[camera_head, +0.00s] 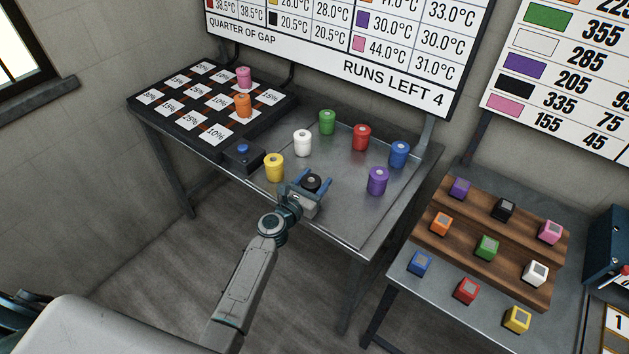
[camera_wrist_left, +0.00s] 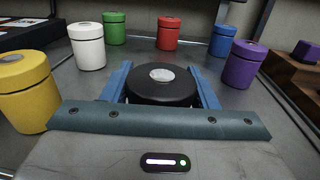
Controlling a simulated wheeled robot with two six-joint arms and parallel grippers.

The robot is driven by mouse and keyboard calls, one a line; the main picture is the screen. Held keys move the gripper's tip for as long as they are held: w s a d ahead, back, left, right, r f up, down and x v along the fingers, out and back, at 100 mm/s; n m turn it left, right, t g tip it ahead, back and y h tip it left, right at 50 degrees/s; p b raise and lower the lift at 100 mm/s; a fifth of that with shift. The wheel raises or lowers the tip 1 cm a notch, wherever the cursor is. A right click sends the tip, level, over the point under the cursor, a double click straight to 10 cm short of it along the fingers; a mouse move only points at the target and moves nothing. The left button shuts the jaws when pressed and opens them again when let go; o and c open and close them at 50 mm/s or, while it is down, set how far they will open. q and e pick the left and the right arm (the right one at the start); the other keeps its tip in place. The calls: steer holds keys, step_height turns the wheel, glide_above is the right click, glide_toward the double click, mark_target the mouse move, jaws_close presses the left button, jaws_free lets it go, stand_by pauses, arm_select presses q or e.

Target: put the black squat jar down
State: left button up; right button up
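The black squat jar (camera_head: 312,183) has a round black lid with a grey disc on top. In the left wrist view the jar (camera_wrist_left: 162,86) sits between the two blue fingers of my left gripper (camera_wrist_left: 162,80), which press on its sides. In the head view my left gripper (camera_head: 313,180) is over the front part of the metal table (camera_head: 335,222). The jar looks upright; its base is hidden, and I cannot tell whether it touches the table. My right gripper is not in view.
Yellow (camera_head: 274,167), white (camera_head: 302,142), green (camera_head: 327,122), red (camera_head: 361,137), blue (camera_head: 399,154) and purple (camera_head: 377,181) jars stand around. A black grid board (camera_head: 160,93) carries pink (camera_head: 243,77) and orange (camera_head: 242,105) jars. A button box (camera_head: 243,155) stands before it.

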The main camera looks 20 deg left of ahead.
arm_select(q)
steer(key=shift+o, duration=1.3)
